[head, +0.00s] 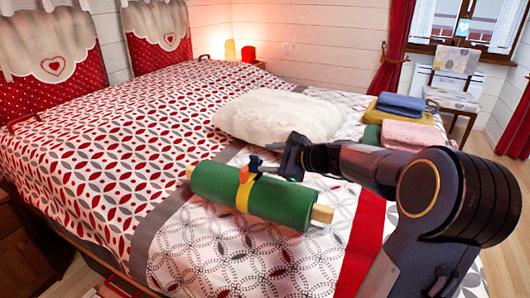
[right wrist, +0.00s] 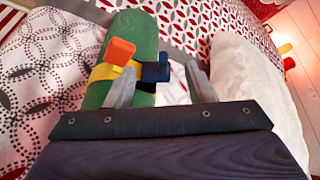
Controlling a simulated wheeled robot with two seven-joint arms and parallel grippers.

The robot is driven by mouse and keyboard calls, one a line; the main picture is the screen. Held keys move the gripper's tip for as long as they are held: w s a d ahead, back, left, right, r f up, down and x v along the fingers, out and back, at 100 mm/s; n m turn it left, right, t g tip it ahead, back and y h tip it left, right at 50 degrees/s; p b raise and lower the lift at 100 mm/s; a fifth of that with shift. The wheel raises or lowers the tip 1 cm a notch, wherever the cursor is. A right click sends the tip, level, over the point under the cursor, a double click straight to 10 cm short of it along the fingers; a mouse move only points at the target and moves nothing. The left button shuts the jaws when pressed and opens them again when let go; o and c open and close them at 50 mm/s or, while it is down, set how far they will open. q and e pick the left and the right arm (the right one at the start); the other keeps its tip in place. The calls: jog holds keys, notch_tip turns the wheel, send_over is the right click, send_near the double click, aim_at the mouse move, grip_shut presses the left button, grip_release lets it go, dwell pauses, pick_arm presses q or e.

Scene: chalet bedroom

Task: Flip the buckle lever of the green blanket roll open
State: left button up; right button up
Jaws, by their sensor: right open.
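The green blanket roll (head: 278,204) lies on the bed with a wooden end (head: 322,213) showing at the right. A yellow strap (head: 244,194) goes around its middle. The orange buckle lever (head: 243,175) stands above the roll. A dark blue buckle part (head: 255,162) is beside it. My right gripper (head: 277,169) is open just right of the buckle. In the right wrist view, my right gripper's fingers (right wrist: 160,72) are spread with the blue part (right wrist: 156,71) between or just beyond their tips. The orange lever (right wrist: 119,50) is left of them. My left gripper is out of view.
A fluffy white pillow (head: 280,116) lies close behind my right gripper. Folded blue (head: 401,103) and pink (head: 415,134) cloths lie at the bed's right edge. The patterned bed cover (head: 215,240) is clear in front of the roll.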

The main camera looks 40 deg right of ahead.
aim_at(253, 157)
jog(key=w+r+n+g+h+p, duration=0.1)
jog(key=n+g+p, duration=0.3)
jog(key=p, duration=0.4)
jog(key=w+a+r+n+g+h+p, duration=0.1)
jog(key=w+r+n+g+p, duration=0.2)
jog(key=p, duration=0.6)
jog(key=w+r+n+g+h+p, duration=0.1)
jog(key=w+r+n+g+p, duration=0.1)
jog(key=n+g+p, duration=0.3)
jog(key=shift+w+a+r+g+p, duration=0.2)
jog(key=shift+r+g+p, duration=0.3)
jog(key=shift+p, duration=1.65)
jog(key=shift+w+d+h, duration=0.1)
jog(key=shift+d+h, duration=0.1)
jog(key=shift+h, duration=0.2)
jog(key=shift+d+f, duration=0.1)
jog(key=shift+f, duration=0.05)
notch_tip(253, 157, down, 8)
jog(key=shift+r+p, duration=0.2)
jog(key=shift+p, duration=0.1)
